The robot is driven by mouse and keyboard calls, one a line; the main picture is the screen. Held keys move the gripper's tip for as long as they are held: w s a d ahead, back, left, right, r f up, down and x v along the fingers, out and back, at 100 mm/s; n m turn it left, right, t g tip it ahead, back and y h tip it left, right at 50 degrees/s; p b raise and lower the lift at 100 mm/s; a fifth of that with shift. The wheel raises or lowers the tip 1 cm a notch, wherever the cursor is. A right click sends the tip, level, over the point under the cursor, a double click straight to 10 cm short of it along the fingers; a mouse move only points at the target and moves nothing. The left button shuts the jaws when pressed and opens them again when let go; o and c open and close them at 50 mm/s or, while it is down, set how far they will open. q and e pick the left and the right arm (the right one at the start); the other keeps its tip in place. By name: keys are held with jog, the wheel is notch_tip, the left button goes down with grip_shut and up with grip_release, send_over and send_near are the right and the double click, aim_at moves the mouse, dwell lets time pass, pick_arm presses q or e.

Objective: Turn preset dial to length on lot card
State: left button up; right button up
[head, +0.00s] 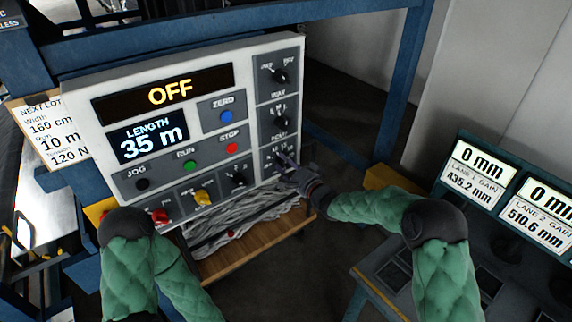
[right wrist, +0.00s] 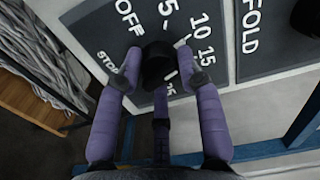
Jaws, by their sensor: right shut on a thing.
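The preset dial (right wrist: 158,65) is a black knob on a dark grey plate with labels OFF, 5, 10 and 15 around it. My right gripper (head: 290,168) is at the lower right of the control panel (head: 87,79). In the right wrist view its purple fingers (right wrist: 165,82) are shut on the knob from both sides. I cannot tell where the knob points. The length display (head: 153,138) reads 35 m. The lot card (head: 62,133), left of the panel, shows width 160 cm, run 10 m and 120 N. My left gripper is not in view.
Other dials sit above the preset dial, and the green run button (head: 190,165) and red stop button (head: 232,148) are nearby. The top display (head: 170,92) reads OFF. A lane gain console (head: 500,205) stands at right. Grey strands (head: 235,212) lie below the panel.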

jog(key=o, duration=1.1)
jog(key=shift+o, duration=0.2)
jog(key=v, duration=1.2)
jog(key=shift+f, duration=0.1)
jog(key=s+d+f+n+g+h+b, duration=0.1)
jog(key=s+f+g+h, duration=0.15)
jog(key=f, duration=0.65)
jog(key=s+d+f+g+h+b, duration=0.1)
jog(key=s+f, duration=0.3)
jog(key=f, duration=0.5)
jog(key=s+d+f+n+g+h+b, duration=0.1)
jog(key=s+f+g+h+b, duration=0.15)
jog(key=f, duration=0.65)
jog(key=s+f+n+g, duration=0.1)
jog(key=s+f+g, duration=0.1)
jog(key=s+f, duration=0.3)
jog(key=s+f+n+g+b, duration=0.1)
jog(key=s+f, duration=0.5)
jog(key=s, duration=0.6)
jog(key=s+f+n+g+b, duration=0.1)
jog(key=s+f+n+g, duration=0.1)
jog(key=s+f+g, duration=0.3)
jog(key=s+f, duration=0.1)
jog(key=s, duration=0.3)
jog(key=shift+a+h, duration=0.25)
jog(key=shift+h, duration=0.05)
